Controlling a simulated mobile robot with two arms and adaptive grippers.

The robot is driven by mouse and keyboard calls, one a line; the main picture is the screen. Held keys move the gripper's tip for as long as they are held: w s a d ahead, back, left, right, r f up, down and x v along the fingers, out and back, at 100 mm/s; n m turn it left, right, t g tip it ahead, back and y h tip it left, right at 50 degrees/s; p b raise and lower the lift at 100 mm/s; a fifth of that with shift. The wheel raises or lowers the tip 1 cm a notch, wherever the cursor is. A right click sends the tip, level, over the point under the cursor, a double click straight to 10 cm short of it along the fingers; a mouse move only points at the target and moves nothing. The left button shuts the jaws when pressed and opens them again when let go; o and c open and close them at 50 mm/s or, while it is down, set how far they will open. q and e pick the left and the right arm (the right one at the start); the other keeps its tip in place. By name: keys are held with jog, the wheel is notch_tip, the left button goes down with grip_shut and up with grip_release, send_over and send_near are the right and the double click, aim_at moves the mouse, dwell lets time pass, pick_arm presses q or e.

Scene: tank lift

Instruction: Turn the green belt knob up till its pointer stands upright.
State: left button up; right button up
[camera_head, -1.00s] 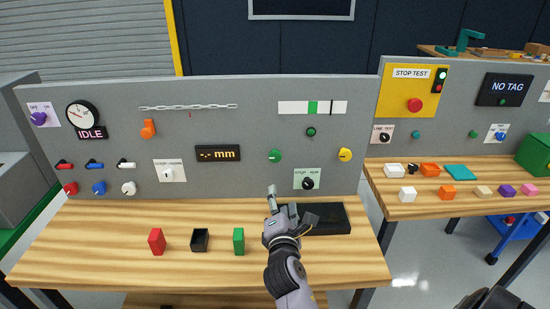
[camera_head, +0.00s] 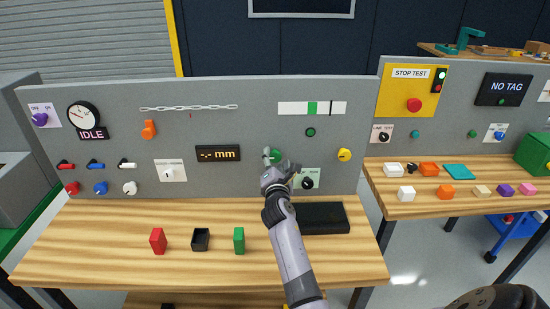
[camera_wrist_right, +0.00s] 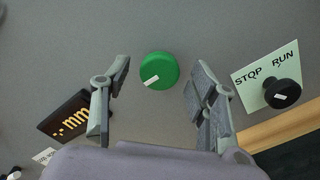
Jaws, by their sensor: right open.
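The green belt knob (camera_head: 276,156) is on the grey panel, partly hidden behind my right gripper (camera_head: 280,163) in the head view. In the right wrist view the green knob (camera_wrist_right: 159,70) shows whole, with a white pointer mark low on its face, slanting to the lower left. My right gripper (camera_wrist_right: 160,95) is open, its two fingers on either side of the knob in that view. I see gaps between the fingers and the knob, so it is not gripped. My left gripper is not in view.
The mm display (camera_head: 218,153) is on the left. Red (camera_head: 158,241) and green (camera_head: 239,240) blocks and a black box (camera_head: 200,239) stand on the table below.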

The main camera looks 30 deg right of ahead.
jog(key=shift+x, duration=1)
jog(key=shift+c, duration=0.5)
jog(key=c, duration=1.1)
